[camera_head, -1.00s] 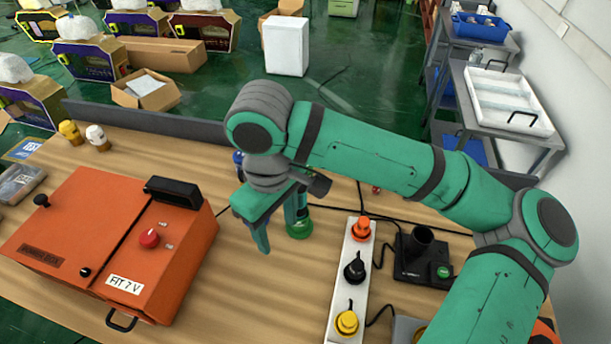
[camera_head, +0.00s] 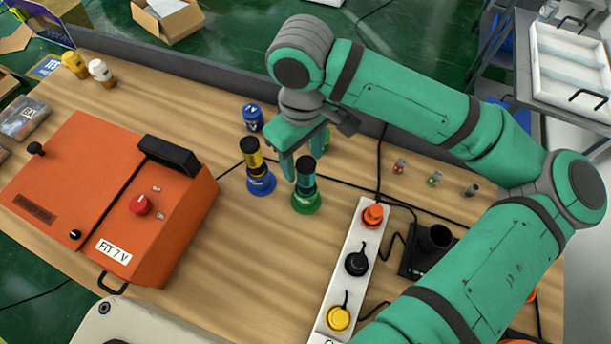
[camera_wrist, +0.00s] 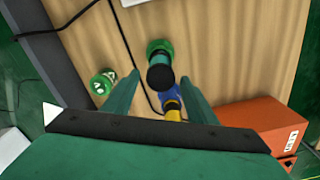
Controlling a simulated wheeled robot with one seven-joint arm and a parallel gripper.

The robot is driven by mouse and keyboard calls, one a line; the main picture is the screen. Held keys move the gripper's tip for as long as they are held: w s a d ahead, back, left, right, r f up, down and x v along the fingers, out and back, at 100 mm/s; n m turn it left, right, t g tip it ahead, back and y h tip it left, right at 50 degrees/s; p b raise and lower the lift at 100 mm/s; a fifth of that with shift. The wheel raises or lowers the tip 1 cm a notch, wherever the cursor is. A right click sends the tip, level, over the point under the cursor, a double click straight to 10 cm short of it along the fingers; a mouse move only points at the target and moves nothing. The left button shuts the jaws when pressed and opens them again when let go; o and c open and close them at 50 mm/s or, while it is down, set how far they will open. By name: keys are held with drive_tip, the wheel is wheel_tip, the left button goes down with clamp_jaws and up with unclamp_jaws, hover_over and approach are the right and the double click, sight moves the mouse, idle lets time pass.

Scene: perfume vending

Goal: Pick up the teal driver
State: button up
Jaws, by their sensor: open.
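The teal driver (camera_head: 306,172), with a black top, stands upright in a green round base (camera_head: 306,201) on the wooden table. In the wrist view the driver (camera_wrist: 160,74) shows from above, between and just beyond my fingertips. My gripper (camera_head: 303,164) is open and empty and points down over the table, above and behind the driver in the head view. In the wrist view my gripper (camera_wrist: 159,80) has its two fingers either side of the driver. Contact cannot be told.
A yellow and black driver (camera_head: 253,158) in a blue base stands close left. A blue-capped bottle (camera_head: 252,117) and a green-capped one (camera_wrist: 103,82) are near. An orange case (camera_head: 110,205) sits left; a white power strip (camera_head: 345,265) lies in front right.

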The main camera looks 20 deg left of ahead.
drive_tip(key=shift+s+d+f, duration=0.1)
drive_tip(key=shift+d+f, duration=0.05)
drive_tip(key=shift+f, duration=0.35)
drive_tip(key=shift+s+d+f, duration=0.1)
drive_tip(key=shift+f, duration=0.4)
drive_tip(key=shift+d+f, duration=0.1)
drive_tip(key=shift+f, duration=2.25)
drive_tip(key=c, duration=1.1)
drive_tip(key=shift+w, duration=0.1)
drive_tip(key=shift+c, duration=0.2)
drive_tip(key=shift+r, duration=0.1)
wheel_tip(320, 180, up, 28)
